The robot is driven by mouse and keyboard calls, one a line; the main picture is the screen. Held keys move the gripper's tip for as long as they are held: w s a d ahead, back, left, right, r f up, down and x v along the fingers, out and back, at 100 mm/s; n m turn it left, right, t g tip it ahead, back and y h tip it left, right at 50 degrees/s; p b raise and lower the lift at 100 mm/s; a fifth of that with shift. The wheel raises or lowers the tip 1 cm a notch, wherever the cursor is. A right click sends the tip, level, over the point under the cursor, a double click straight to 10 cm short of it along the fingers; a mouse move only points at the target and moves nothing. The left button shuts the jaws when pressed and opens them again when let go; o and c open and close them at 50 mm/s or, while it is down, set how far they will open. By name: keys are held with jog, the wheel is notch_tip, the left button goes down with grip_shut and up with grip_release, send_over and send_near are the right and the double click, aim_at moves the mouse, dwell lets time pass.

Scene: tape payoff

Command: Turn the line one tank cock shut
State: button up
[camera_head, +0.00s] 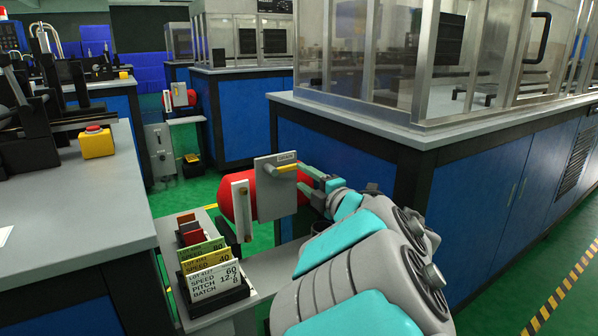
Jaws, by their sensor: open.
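Whether a finger touches the lever or plate cannot be told. My arm comes in from the lower right.
A rack (220,303) of lot cards stands on the stand in front. A grey bench (60,215) with a red-and-yellow stop button (97,141) is at left. A blue glazed cabinet (480,205) closes the right side. Green floor shows at right front.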

aim_at(290, 169)
jog(key=shift+x, duration=3.85)
grip_shut()
